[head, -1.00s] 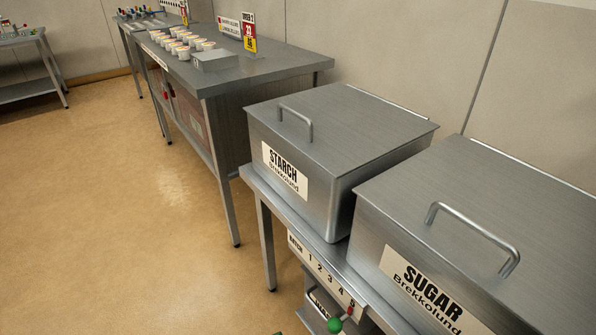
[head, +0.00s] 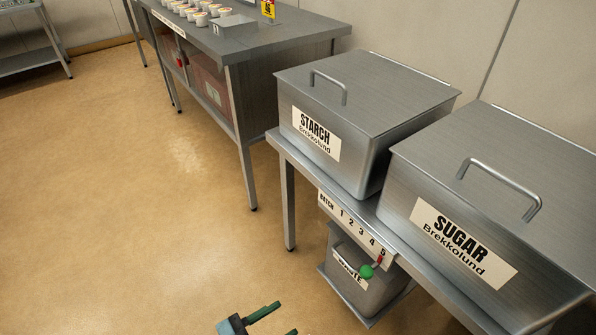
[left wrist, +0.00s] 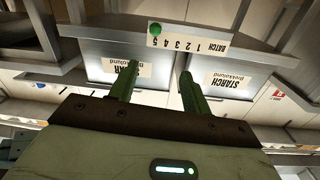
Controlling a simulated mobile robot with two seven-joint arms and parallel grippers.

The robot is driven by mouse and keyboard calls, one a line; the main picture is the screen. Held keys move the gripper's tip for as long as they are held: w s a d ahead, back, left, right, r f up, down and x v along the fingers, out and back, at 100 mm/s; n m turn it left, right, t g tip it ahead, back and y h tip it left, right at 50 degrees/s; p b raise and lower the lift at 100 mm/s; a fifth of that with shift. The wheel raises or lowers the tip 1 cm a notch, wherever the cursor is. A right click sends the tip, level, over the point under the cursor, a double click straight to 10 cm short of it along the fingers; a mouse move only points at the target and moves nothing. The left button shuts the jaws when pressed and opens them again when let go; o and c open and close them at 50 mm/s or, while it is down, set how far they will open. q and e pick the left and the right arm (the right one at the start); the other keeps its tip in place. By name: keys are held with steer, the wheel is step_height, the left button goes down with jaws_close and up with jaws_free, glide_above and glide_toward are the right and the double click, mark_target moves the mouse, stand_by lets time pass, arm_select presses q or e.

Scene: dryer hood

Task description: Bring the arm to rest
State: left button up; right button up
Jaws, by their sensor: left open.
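My left gripper (head: 272,320) shows at the bottom edge of the head view, with two dark green fingers spread apart and nothing between them. Most of its arm is out of the picture. In the left wrist view the same gripper (left wrist: 159,72) has its fingers apart and empty, with the bench and bins beyond them upside down. In the head view it is over the floor, in front of and to the left of the bin bench. My right gripper is not in view.
A bench (head: 285,151) holds the STARCH bin (head: 362,110) and SUGAR bin (head: 480,190). Its front has a batch scale with a green-knobbed lever (head: 367,271), above a lower bin (head: 350,285). A steel table (head: 265,45) carries white cups (head: 201,18). Open floor (head: 150,220) lies left.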

arm_select(q)
steer(key=s+a+r+n+y+p, duration=0.2)
steer(key=s+a+n+y+p, duration=0.3)
steer(key=s, duration=0.6)
steer(key=s+a+r+n+y+p, duration=0.2)
steer(key=s+a+n+y+p, duration=0.3)
steer(key=s+a+y+p, duration=0.3)
steer(key=s+a+p, duration=0.1)
steer(key=s+a, duration=0.2)
steer(key=shift+r+n+g, duration=0.3)
steer(key=shift+r+g, duration=0.05)
steer(key=shift+g, duration=0.05)
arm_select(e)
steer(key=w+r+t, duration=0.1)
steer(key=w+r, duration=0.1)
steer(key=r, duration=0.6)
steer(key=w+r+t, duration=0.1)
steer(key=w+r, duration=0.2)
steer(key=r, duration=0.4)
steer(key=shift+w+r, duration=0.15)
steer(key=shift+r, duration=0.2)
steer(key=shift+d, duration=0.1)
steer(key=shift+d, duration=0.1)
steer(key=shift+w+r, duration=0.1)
